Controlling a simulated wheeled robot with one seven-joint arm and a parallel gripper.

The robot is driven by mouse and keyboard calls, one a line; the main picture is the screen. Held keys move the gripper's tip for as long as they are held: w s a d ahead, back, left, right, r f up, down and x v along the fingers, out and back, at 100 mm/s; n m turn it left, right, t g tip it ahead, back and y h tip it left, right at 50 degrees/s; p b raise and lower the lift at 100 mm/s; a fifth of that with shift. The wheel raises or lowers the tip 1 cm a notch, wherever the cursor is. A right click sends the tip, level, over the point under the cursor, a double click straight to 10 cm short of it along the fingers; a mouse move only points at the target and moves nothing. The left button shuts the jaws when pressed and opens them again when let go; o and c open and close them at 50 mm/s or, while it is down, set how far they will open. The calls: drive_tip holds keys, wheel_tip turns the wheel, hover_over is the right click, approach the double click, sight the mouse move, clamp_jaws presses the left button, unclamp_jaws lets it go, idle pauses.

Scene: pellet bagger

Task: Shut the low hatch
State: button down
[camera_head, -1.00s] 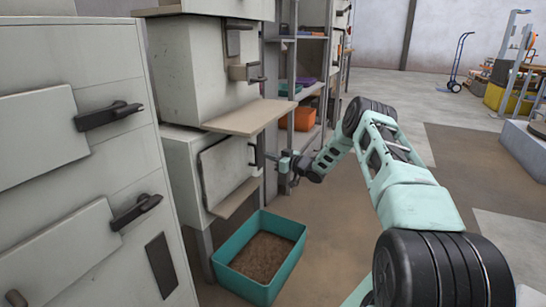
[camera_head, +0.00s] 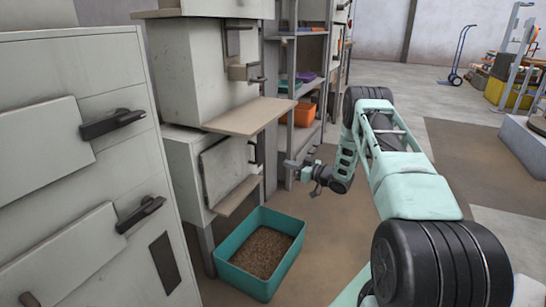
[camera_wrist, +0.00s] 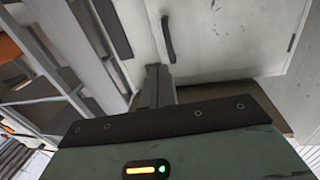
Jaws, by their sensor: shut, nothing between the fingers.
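The low hatch (camera_head: 228,166) is a pale grey panel on the front of the lower cabinet box, above a small beige ledge (camera_head: 237,195). It lies close against the box front; I cannot tell if a thin gap is left. Its dark handle (camera_head: 253,151) is at the right edge. In the wrist view the pale panel (camera_wrist: 225,40) and a dark handle (camera_wrist: 168,40) show ahead of the fingers. My gripper (camera_head: 288,164) is shut and empty, to the right of the hatch and apart from it. The fingers also show in the wrist view (camera_wrist: 158,72).
A teal bin of brown pellets (camera_head: 298,228) stands on the floor below the hatch. A wider beige shelf (camera_head: 250,117) juts out above it. Shelving with an orange bin (camera_head: 304,114) stands behind my gripper. A grey cabinet (camera_head: 110,180) is at left.

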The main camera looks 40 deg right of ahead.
drive_tip(key=w+a+r+h+b, duration=0.1)
drive_tip(key=w+a+b, duration=0.3)
drive_tip(key=w, duration=0.6)
drive_tip(key=shift+w+a+b, duration=0.2)
drive_tip(key=shift+w+b, duration=0.2)
drive_tip(key=shift+b, duration=0.7)
drive_tip(key=shift+r, duration=0.1)
